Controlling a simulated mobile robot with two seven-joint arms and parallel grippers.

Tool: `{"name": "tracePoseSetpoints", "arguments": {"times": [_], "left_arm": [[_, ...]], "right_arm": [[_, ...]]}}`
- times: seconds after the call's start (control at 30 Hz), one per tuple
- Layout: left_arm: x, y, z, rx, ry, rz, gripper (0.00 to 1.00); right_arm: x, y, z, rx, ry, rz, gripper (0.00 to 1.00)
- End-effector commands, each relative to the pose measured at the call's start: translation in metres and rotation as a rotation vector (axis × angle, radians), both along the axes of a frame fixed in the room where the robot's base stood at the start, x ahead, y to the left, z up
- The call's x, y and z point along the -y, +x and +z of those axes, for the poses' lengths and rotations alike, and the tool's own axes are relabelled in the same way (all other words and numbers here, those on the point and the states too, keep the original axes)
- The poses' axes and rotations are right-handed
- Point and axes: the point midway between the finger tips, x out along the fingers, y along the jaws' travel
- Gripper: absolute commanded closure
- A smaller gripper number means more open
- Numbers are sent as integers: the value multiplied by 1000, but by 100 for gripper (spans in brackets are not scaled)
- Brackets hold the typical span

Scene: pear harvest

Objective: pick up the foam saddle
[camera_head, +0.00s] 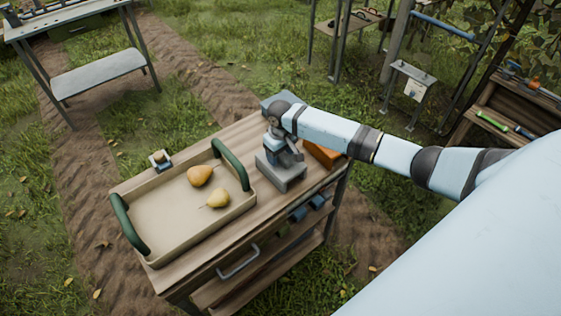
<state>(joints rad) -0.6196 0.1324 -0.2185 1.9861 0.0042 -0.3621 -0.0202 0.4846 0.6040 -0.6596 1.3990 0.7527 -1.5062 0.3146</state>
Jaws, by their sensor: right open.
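A grey block, which looks like the foam saddle (285,181), sits on the wooden cart top to the right of the tray. My right gripper (280,160) points down right at this block, and its fingers overlap the block's upper part in the picture. The gripper is open. The wrist hides part of the block, so I cannot tell whether the fingers touch it. My left gripper is not in view.
An orange block (322,153) lies right beside the saddle. A small device (160,161) sits at the tray's far side. A metal table (98,75) stands at the back left.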

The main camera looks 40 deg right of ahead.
Motion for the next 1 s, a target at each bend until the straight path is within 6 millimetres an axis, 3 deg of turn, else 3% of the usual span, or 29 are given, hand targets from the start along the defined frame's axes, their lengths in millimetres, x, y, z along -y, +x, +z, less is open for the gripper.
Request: {"name": "tracePoseSetpoints", "arguments": {"times": [0.27, 0.37, 0.5, 0.53, 0.83, 1.0], "left_arm": [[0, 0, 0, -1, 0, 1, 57], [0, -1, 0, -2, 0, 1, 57], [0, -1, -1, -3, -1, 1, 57], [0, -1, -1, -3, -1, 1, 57], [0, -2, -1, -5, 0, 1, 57], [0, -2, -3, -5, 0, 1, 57]], "right_arm": [[0, 0, -5, 1, 0, 0, 36], [0, 0, -5, 1, 0, 0, 55], [0, 0, -5, 1, 0, 0, 87], [0, 0, -5, 1, 0, 0, 90], [0, 0, -3, 1, 0, 0, 90], [0, 1, 8, 2, 0, 1, 90]]}}
